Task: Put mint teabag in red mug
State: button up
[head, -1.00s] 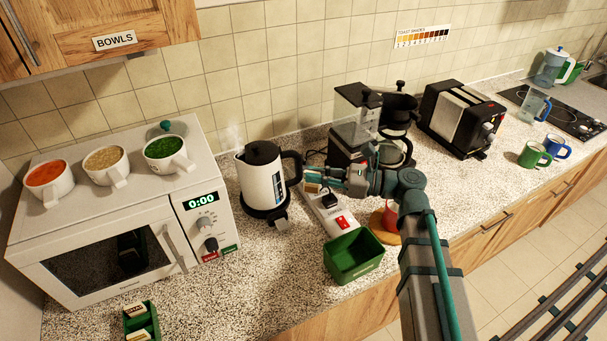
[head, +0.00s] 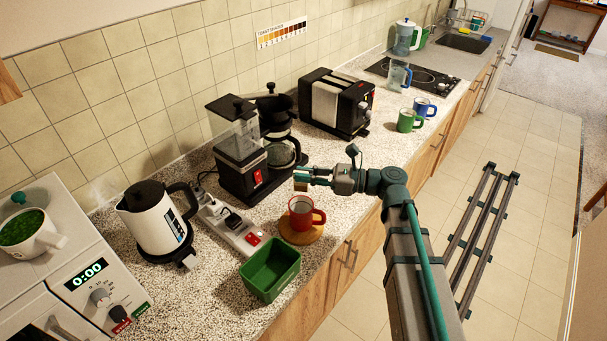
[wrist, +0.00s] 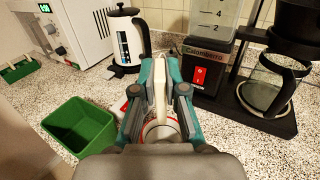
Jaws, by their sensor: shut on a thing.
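The red mug (head: 305,217) stands upright on a round wooden coaster (head: 288,235) near the counter's front edge. Part of its rim shows in the wrist view (wrist: 177,124), below and partly hidden by my fingers. My gripper (head: 299,178) is above the mug in the head view, its fingers pointing left. It is shut on a thin pale piece (wrist: 159,84), seen edge-on between the fingers in the wrist view; I take it for the teabag. A small tan part of it (head: 300,187) shows at the fingertips. Its label cannot be read.
An empty green bin (head: 262,286) stands left of the mug. A white power strip (head: 226,222), kettle (head: 147,228) and coffee maker (head: 232,165) stand behind. Green (head: 406,122) and blue (head: 432,104) mugs are farther right. A green teabag holder (wrist: 18,72) shows at the wrist view's far left.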

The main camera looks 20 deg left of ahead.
aim_at(306, 192)
jog(key=shift+f+b, duration=2.05)
jog(key=shift+f, duration=0.45)
jog(key=shift+f+b, duration=0.85)
jog(key=shift+f, duration=1.6)
jog(key=o, duration=0.7)
jog(key=shift+o, duration=0.2)
jog(key=w+d, duration=0.1)
jog(key=d, duration=1.1)
jog(key=shift+w, duration=0.2)
jog(key=shift+r, duration=0.15)
